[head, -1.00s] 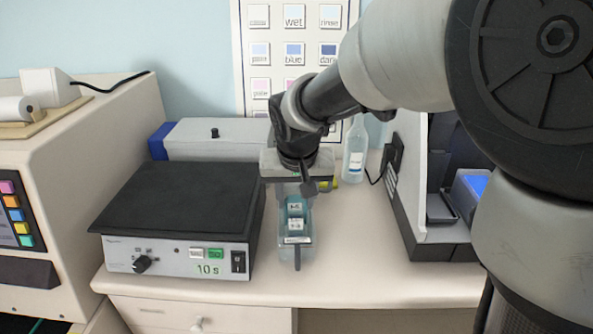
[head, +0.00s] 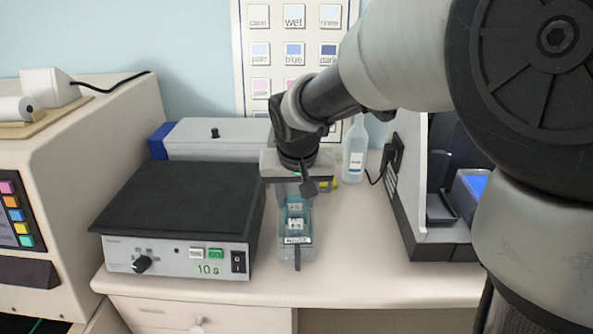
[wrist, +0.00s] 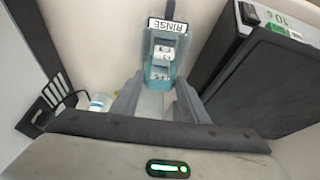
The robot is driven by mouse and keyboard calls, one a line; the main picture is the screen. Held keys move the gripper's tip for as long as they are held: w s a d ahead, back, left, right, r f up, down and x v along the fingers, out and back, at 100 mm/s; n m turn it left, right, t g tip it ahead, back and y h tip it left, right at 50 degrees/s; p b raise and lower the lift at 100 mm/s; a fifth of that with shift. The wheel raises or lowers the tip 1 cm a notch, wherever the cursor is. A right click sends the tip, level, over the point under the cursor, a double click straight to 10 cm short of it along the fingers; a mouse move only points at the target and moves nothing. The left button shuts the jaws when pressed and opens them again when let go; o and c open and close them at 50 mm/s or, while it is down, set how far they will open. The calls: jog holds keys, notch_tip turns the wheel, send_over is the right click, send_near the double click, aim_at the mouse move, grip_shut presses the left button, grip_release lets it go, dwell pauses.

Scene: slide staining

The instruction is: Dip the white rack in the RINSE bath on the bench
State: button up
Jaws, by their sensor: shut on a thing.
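The RINSE bath (head: 304,252) is a clear, teal-tinted narrow container on the bench, with a dark handle at its near end. Its RINSE label also shows in the wrist view, on the bath (wrist: 167,27). The white rack (head: 296,223) shows inside the bath outline, with small marked white faces; it also shows in the wrist view (wrist: 163,58). My gripper (head: 303,192) is over the far end of the bath, fingers pointing down. In the wrist view my gripper (wrist: 158,98) is shut on the rack, whose gripped part is hard to make out. The rack's depth is unclear.
A black-topped heater box (head: 180,200) stands close to the bath on the left. A clear bottle (head: 355,150) stands behind on the right. A grey-white machine (head: 410,190) stands farther right. Bare bench (head: 365,265) lies between the bath and that machine.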

jog(key=shift+r, duration=0.1)
notch_tip(320, 180, up, 10)
jog(key=p, duration=0.7)
jog(key=shift+r, duration=0.15)
